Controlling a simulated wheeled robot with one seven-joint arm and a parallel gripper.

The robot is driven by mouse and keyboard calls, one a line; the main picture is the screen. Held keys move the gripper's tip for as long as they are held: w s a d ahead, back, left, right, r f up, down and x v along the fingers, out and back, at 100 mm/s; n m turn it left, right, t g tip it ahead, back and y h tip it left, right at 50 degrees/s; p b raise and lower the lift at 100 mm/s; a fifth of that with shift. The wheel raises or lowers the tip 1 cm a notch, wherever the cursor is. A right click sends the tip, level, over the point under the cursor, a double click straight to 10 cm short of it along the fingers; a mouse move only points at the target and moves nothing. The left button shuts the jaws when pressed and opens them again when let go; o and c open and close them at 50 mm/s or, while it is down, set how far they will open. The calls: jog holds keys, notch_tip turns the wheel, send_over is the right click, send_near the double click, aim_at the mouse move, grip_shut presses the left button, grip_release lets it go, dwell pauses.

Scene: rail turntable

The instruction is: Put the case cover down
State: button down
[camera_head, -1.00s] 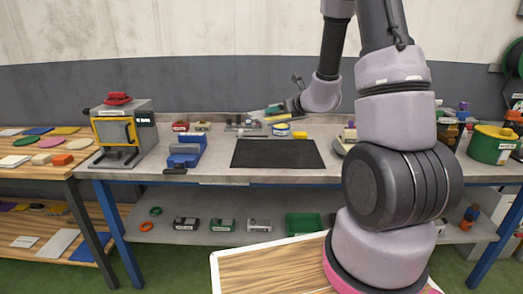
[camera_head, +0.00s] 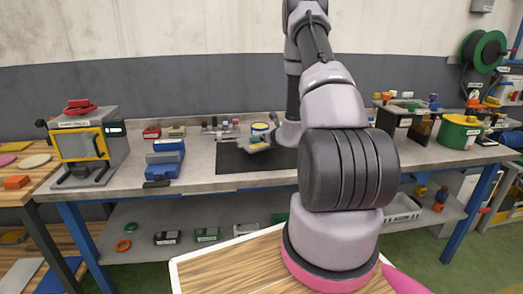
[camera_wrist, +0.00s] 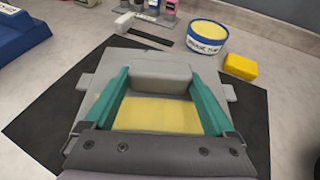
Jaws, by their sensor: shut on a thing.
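My gripper (camera_head: 256,143) is over the black mat (camera_head: 232,161) on the grey workbench. In the wrist view its two teal fingers (camera_wrist: 157,108) are shut on the case cover (camera_wrist: 165,74), a light grey piece with a yellow panel between the fingers. Grey tabs of the cover stick out to the left and right of the fingers. The black mat (camera_wrist: 55,125) shows around and beneath the cover in the wrist view. I cannot tell whether the cover touches the mat. The cover's near end is hidden behind the gripper body.
A blue round tin (camera_wrist: 206,40) with a yellow top and a yellow block (camera_wrist: 240,67) stand just beyond the mat. A blue fixture (camera_head: 165,160) and a yellow-framed press (camera_head: 82,147) stand to the left. A green drum (camera_head: 458,133) stands at the right.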

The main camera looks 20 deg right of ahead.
aim_at(262, 155)
jog(key=shift+f, duration=2.45)
jog(key=shift+f, duration=0.15)
grip_release()
